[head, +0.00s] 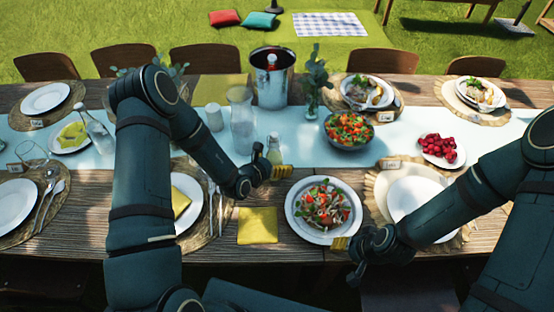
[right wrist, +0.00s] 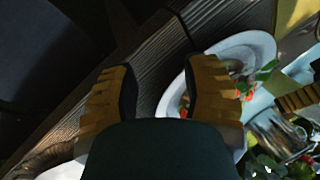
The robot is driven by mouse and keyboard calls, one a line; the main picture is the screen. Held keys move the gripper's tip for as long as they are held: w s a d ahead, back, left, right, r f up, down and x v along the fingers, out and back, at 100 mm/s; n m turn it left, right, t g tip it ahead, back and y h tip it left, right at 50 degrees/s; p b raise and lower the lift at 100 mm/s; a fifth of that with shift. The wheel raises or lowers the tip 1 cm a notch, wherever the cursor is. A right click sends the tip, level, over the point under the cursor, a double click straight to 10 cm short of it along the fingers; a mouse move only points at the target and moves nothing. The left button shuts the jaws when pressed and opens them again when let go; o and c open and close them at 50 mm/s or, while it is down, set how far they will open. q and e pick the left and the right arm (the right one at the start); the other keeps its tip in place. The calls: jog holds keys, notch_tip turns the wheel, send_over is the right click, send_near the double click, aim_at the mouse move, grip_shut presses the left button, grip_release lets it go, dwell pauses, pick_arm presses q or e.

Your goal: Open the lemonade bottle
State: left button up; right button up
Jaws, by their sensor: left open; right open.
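A small glass bottle (head: 274,149) with pale yellowish contents stands upright near the middle of the table; it looks like the lemonade bottle. My left gripper (head: 273,170) is open, its yellow fingers at the lower part of the bottle in the picture. They hide the bottle's base, and I cannot tell whether they touch it or stand around it. My right gripper (head: 347,246) is open and empty by the table's front edge, near the salad plate. In the right wrist view its two yellow fingers (right wrist: 158,92) are spread apart, with no bottle between them.
A salad plate (head: 299,229) and a yellow napkin (head: 258,225) lie in front. A carafe (head: 242,125), a metal bucket (head: 272,88) holding a red-topped bottle, and a salad bowl (head: 348,132) stand behind. Another clear bottle (head: 96,131) stands at left.

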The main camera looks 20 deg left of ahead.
pick_arm(q)
jog(key=shift+w+d+f, duration=0.25)
jog(key=shift+w, duration=0.3)
jog(key=c, duration=1.5)
pick_arm(e)
grip_shut()
